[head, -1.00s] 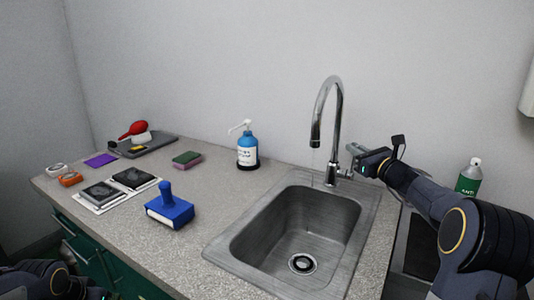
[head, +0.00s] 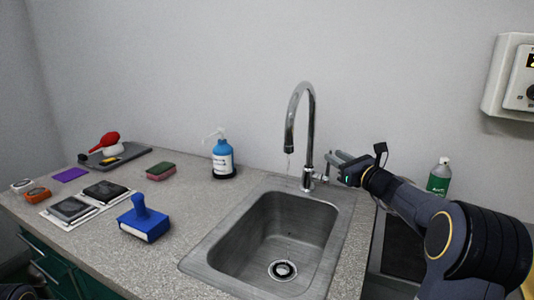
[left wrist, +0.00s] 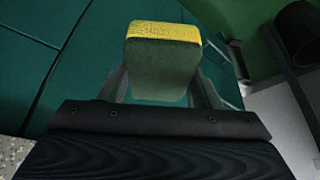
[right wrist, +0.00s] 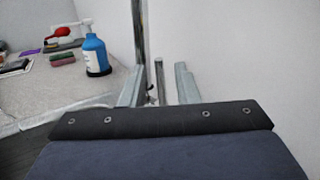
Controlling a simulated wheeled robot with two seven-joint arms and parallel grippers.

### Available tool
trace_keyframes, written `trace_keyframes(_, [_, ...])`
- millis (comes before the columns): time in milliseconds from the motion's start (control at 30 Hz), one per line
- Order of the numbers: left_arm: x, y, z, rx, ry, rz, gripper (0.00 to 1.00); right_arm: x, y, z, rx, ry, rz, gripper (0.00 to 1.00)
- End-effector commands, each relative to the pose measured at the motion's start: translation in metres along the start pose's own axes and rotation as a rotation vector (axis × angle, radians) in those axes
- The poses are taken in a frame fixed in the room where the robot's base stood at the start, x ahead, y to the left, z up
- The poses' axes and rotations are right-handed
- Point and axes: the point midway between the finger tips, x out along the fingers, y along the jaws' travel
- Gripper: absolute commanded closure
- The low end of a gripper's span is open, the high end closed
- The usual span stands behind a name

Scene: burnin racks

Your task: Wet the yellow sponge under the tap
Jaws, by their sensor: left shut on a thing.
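The yellow sponge (left wrist: 163,60), with a dark green side facing the camera, is held between the fingers of my left gripper (left wrist: 163,88) in the left wrist view, in front of green cabinet fronts. The left gripper is outside the head view. The chrome tap (head: 309,130) stands behind the sink (head: 235,262), with a thin streak of water under its spout. My right gripper (head: 335,168) is just right of the tap's base, by its small side lever (head: 323,178). Its fingers are apart in the right wrist view (right wrist: 157,88), with nothing clearly gripped between them.
A blue pump bottle (head: 223,160) stands left of the tap. A green-and-pink sponge (head: 161,171), a blue-handled block (head: 144,220) and dark pads (head: 72,209) lie on the counter (head: 185,195). A green bottle (head: 438,178) stands behind my right arm. The basin is empty.

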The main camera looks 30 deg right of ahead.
Motion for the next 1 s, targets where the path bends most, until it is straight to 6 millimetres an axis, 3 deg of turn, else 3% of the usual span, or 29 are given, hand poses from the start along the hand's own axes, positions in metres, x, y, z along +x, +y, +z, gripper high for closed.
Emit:
trace_keyframes(200, [0.003,0.000,0.001,0.000,0.000,0.000,0.61,-0.050,-0.001,0.000,0.000,0.000,-0.003,0.72])
trace_keyframes(400, [0.004,0.000,0.002,0.000,0.000,0.000,0.61,-0.079,-0.001,0.000,-0.001,0.000,-0.002,0.72])
trace_keyframes(600, [0.004,0.000,0.002,0.000,0.000,0.000,0.61,-0.088,0.000,0.000,0.001,0.000,0.000,0.72])
trace_keyframes(1000, [0.004,0.000,0.002,0.000,0.000,0.000,0.61,-0.088,0.000,0.000,0.000,0.000,0.000,0.72])
